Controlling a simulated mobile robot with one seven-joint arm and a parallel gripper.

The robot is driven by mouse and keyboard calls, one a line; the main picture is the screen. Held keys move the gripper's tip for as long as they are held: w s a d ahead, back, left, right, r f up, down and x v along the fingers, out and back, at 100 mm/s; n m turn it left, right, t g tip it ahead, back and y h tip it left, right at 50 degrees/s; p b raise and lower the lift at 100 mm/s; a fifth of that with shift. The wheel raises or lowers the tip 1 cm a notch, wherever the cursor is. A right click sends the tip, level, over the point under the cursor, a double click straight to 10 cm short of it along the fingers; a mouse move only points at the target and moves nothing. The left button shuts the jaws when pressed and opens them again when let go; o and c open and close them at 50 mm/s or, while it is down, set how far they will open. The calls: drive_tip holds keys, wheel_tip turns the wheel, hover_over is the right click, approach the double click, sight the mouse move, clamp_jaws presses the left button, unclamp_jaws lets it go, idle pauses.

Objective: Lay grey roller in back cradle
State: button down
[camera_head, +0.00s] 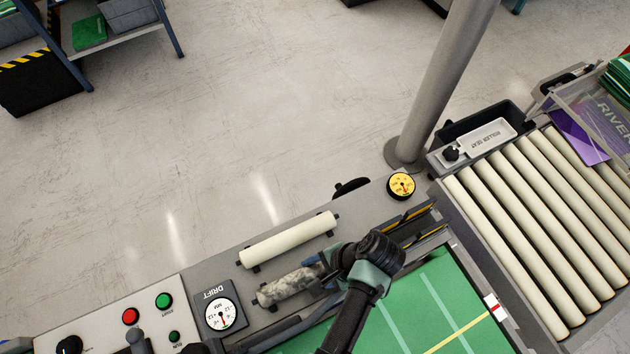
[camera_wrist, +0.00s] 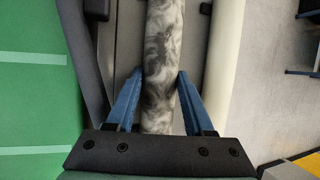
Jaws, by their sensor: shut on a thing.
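The grey roller (camera_head: 288,287), marbled grey and white, lies along the grey machine top on the near side of a cream roller (camera_head: 290,240). My gripper (camera_wrist: 160,72) is shut on the grey roller, with one blue finger on each side of it in the wrist view. In the head view my wrist hides the roller's right end. Whether the grey roller is resting or slightly lifted cannot be told. The cream roller sits between two small black holders farther back, parallel to the grey one, and its side also shows in the wrist view (camera_wrist: 222,70).
A green belt (camera_head: 420,305) runs on the near side. A grey post (camera_head: 440,85) stands behind. A roller conveyor (camera_head: 535,235) and a roller seat tray (camera_head: 487,137) are at the right.

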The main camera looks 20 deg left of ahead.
drive_tip(key=shift+c, duration=1)
unclamp_jaws()
drive_tip(key=p+v, duration=0.2)
drive_tip(key=v, duration=1.1)
